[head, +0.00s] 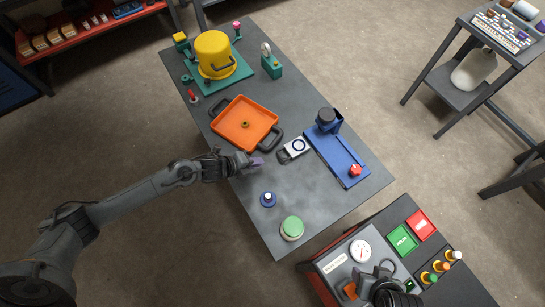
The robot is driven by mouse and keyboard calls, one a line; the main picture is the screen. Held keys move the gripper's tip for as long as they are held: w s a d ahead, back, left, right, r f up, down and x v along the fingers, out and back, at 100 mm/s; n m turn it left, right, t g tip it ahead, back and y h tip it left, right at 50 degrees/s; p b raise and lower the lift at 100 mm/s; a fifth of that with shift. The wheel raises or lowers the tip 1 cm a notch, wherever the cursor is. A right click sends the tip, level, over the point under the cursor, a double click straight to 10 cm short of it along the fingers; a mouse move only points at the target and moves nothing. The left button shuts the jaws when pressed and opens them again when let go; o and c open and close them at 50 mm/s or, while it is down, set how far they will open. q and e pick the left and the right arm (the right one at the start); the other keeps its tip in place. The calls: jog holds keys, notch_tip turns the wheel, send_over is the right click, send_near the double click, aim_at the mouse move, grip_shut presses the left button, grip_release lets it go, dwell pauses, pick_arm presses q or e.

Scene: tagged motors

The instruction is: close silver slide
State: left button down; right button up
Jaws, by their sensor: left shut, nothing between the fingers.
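A small silver piece with a dark ring on its face (298,146), which looks like the silver slide, lies on the dark table beside the blue fixture. A black part sticks out at its lower left end. I cannot tell from here how far it is open. My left gripper (255,163) is shut and empty, left of the silver piece and apart from it. A purple patch shows at its fingertips. My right gripper (393,292) is at the bottom edge over the control panel, mostly cut off, and its fingers are not clear.
The blue fixture (337,152) with a red knob stands right of the silver piece. An orange tray (232,133) with black handles lies up and left. A blue-based button (268,199) and a green button (292,228) stand nearer. A yellow pot (213,48) is at the far end.

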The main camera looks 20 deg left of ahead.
pick_arm(q)
jog(key=w+d+f, duration=0.2)
jog(key=w, duration=0.1)
jog(key=w+d+f, duration=0.1)
jog(key=w+d, duration=0.1)
jog(key=shift+w, duration=0.1)
pick_arm(e)
jog(key=shift+w+d, duration=0.15)
jog(key=shift+d, duration=0.1)
